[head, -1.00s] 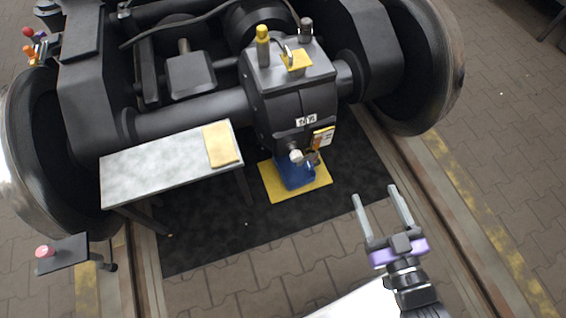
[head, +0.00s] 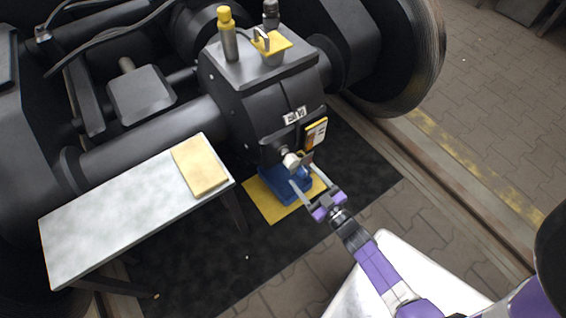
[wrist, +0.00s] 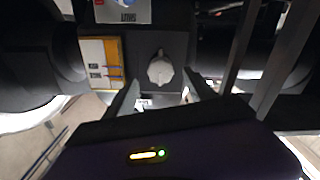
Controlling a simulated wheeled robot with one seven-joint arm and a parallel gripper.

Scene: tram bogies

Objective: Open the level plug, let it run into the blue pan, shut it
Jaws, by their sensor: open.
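The level plug (head: 291,160) is a pale knob low on the front of the dark gearbox (head: 270,110). In the wrist view the plug (wrist: 160,68) is a ridged light-grey knob near the centre. The blue pan (head: 283,184) sits below it, partly hidden by my gripper. My gripper (head: 301,176) is open, its fingers reaching towards the gearbox front just by the plug. In the wrist view my fingertips (wrist: 162,92) stand spread to either side, and the plug appears between and just beyond them. I cannot tell whether they touch it; nothing is held.
The pan stands on a yellow mat (head: 267,204) over a black mat (head: 190,255). A pale bench (head: 130,205) with a yellow cloth (head: 200,166) stands left. Wheels and axle crowd the back.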

